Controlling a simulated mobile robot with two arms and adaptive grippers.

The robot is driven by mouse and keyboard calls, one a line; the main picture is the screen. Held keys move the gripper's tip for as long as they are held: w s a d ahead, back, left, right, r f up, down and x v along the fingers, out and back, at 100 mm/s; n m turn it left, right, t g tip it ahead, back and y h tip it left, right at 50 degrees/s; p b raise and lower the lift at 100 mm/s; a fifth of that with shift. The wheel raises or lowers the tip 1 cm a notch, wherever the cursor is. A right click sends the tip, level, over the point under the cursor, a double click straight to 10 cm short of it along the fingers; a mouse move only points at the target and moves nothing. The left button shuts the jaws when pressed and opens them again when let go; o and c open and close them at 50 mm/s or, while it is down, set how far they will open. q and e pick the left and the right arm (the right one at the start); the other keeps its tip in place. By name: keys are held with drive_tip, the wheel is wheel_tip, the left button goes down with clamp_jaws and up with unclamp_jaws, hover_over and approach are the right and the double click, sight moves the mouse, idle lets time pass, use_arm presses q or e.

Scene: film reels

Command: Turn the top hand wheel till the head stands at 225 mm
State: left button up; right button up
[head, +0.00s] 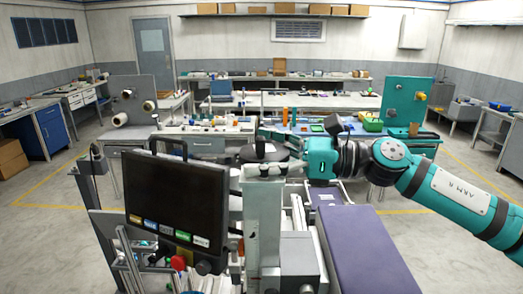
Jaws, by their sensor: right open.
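The machine's light grey column (263,215) stands upright in the middle of the head view. A dark round hand wheel (262,151) sits at its top. My right gripper (262,150) reaches in from the right and is open at the wheel, with one finger on the far side and one on the near side. I cannot tell whether the fingers touch the wheel. No head height reading is legible, and the gripper and column hide part of the machine. My left gripper is not in view.
A dark screen (178,200) on the machine stands close left of the column, with a red button (178,262) below it. A purple-topped bed (368,245) extends at the right. Benches with small items (300,103) stand behind. Open floor lies on both sides.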

drive_tip(key=c, duration=1.1)
drive_tip(key=shift+o, duration=0.2)
drive_tip(key=shift+m+t, duration=0.3)
drive_tip(key=shift+t, duration=0.3)
